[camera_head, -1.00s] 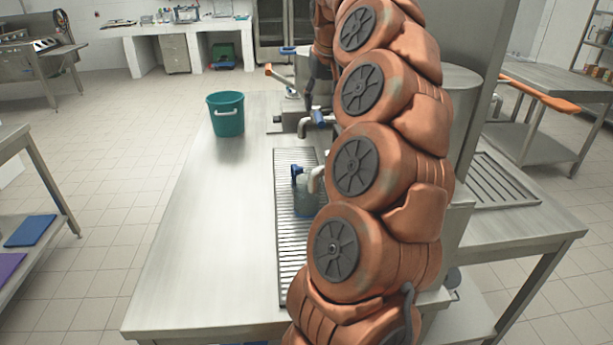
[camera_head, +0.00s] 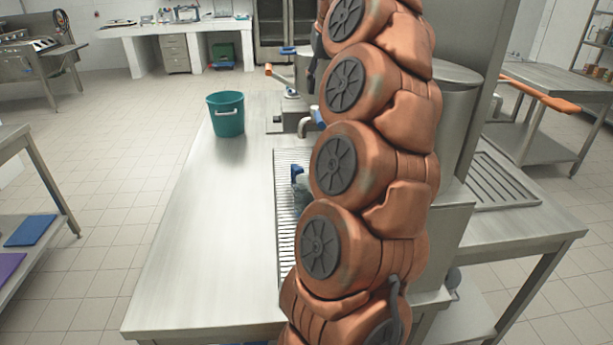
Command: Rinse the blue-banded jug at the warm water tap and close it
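A pale, see-through jug (camera_head: 301,192) stands on the slatted drain grate (camera_head: 286,245), mostly hidden behind my arm. A blue part (camera_head: 297,171) shows at its top; I cannot tell whether it is the jug's band or a tap lever. Behind it, a tap with a blue lever (camera_head: 319,117) is partly covered by my arm. Whether water runs is hidden.
A teal bucket (camera_head: 226,122) stands at the back left of the steel counter (camera_head: 200,235). A tall steel machine (camera_head: 462,130) stands right of my arm. Another steel table (camera_head: 560,95) is at the right.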

